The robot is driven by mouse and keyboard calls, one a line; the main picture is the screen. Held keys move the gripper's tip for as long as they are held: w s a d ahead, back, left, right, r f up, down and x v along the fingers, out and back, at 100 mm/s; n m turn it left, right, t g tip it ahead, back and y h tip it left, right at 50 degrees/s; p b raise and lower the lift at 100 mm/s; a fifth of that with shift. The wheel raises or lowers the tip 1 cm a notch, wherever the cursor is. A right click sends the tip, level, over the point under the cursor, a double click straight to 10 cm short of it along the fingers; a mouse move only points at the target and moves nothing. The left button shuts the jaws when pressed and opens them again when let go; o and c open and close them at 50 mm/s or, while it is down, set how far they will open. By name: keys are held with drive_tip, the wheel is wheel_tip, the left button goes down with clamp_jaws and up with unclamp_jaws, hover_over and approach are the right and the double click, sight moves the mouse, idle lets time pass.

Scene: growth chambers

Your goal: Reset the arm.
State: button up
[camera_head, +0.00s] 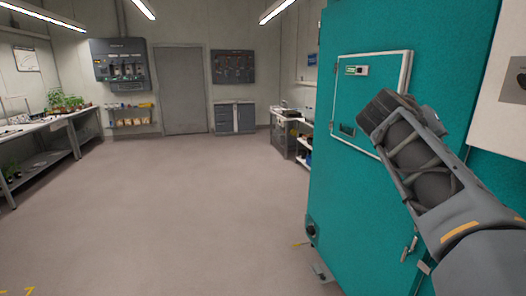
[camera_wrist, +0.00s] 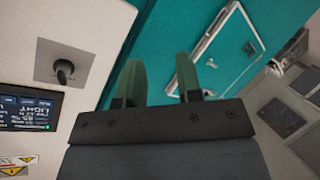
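My gripper shows in the wrist view (camera_wrist: 160,80) with two green fingers standing apart and nothing between them. The fingers point towards the teal chamber. In the head view my dark grey arm (camera_head: 425,165) reaches up from the lower right in front of the teal growth chamber (camera_head: 340,200); the fingers are hidden there. The chamber's white-framed panel (camera_head: 392,75) is just behind the arm, and it also shows in the wrist view (camera_wrist: 215,45). I cannot tell how far the arm is from the chamber.
A white panel with a knob (camera_wrist: 65,70) and a lit screen (camera_wrist: 28,112) lies left in the wrist view. Plant benches (camera_head: 50,125) stand at the left, a grey door (camera_head: 185,90) and cabinet (camera_head: 235,118) at the back. The floor (camera_head: 170,200) in the middle is clear.

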drive_tip(key=s+a+f+n+y, duration=0.15)
drive_tip(key=a+f+y, duration=0.25)
drive_tip(key=f, duration=0.6)
drive_tip(key=s+a+f+n+y, duration=0.1)
drive_tip(key=a+f+n+y, duration=0.15)
drive_tip(key=a+f, duration=0.45)
drive_tip(key=s+a+f+g+y, duration=0.1)
drive_tip(key=s+a+f+y, duration=0.2)
drive_tip(key=f, duration=0.5)
drive_tip(key=s+a+f+g+y, duration=0.1)
drive_tip(key=s+a+f+y, duration=0.2)
drive_tip(key=s+a+f, duration=0.2)
drive_tip(key=s+f, duration=0.3)
drive_tip(key=f, duration=0.1)
drive_tip(key=shift+s+f+g, duration=0.25)
drive_tip(key=shift+f+g, duration=0.05)
drive_tip(key=shift+g, duration=0.1)
drive_tip(key=shift+d, duration=0.1)
